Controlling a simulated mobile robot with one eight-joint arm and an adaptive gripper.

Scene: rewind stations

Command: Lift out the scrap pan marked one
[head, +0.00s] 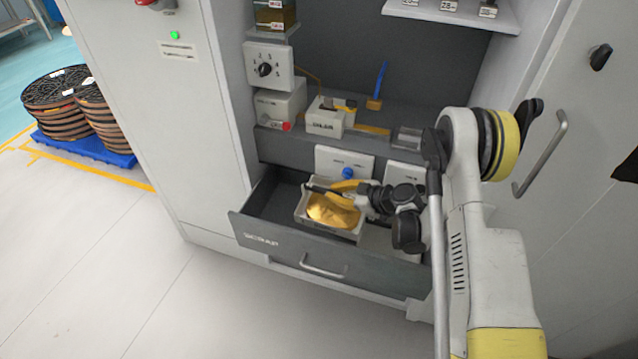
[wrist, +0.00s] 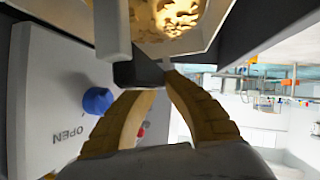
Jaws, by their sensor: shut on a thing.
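A light grey scrap pan (head: 327,229) holding golden scrap sits in the left part of the open drawer marked SCRAP. It also shows at the top of the wrist view (wrist: 113,35). I cannot read a number on it. My gripper (head: 338,188) reaches in from the right at the pan's back side. In the wrist view its tan fingers (wrist: 155,82) close on a dark handle piece (wrist: 140,73) at the pan's edge. The fingers partly hide the handle. I cannot tell whether the pan is clear of the drawer floor.
The open drawer (head: 300,262) has a front wall with a bar handle. Behind the pan stands a white panel with a blue knob (head: 348,173), marked OPEN in the wrist view (wrist: 97,100). Another pale thing (head: 376,238) lies right of the pan. A shelf with boxes is above.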

